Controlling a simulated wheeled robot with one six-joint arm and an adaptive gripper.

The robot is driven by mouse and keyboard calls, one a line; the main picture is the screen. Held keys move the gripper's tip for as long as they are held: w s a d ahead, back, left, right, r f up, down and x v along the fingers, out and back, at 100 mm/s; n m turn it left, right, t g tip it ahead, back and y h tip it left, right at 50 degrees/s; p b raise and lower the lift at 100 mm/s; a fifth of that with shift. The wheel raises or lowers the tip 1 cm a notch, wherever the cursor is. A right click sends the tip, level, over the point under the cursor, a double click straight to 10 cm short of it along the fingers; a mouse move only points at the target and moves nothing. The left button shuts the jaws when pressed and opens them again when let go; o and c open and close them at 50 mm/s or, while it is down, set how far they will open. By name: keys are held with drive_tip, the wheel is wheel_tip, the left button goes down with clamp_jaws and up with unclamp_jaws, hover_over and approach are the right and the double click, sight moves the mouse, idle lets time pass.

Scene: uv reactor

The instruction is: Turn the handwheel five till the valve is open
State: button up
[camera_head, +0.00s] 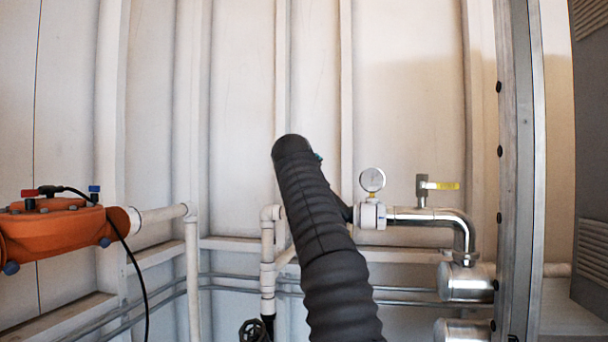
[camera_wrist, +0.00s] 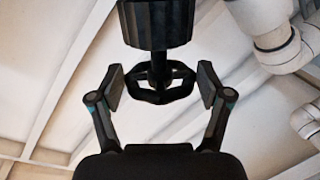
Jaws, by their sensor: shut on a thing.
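In the wrist view a dark handwheel (camera_wrist: 178,92) with a ring rim sits on a short stem below a black ribbed body (camera_wrist: 155,22). My gripper (camera_wrist: 161,84) has one finger pad on each side of the wheel and is shut on its rim; the exact contact is hard to see. In the head view my gripper is hidden behind my dark ribbed arm. A dark handwheel (camera_head: 252,331) shows at the bottom edge there, partly cut off; I cannot tell if it is the same wheel. No marking shows how far the valve is open.
A pressure gauge (camera_head: 372,180) and a yellow-handled valve (camera_head: 437,186) sit on the pipe right of my arm. An orange housing (camera_head: 55,232) with a black cable stands left. White pipes (camera_head: 268,265) run beside my arm. A metal post (camera_head: 520,170) stands right.

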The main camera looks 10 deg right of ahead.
drive_tip(key=shift+y, duration=0.3)
drive_tip(key=o, duration=1.1)
drive_tip(key=shift+s, duration=0.1)
drive_tip(key=shift+s+a+r, duration=0.2)
drive_tip(key=shift+s+r, duration=0.05)
drive_tip(key=shift+s, duration=0.35)
drive_tip(key=v, duration=1)
drive_tip(key=shift+s, duration=0.3)
drive_tip(key=shift+a, duration=0.1)
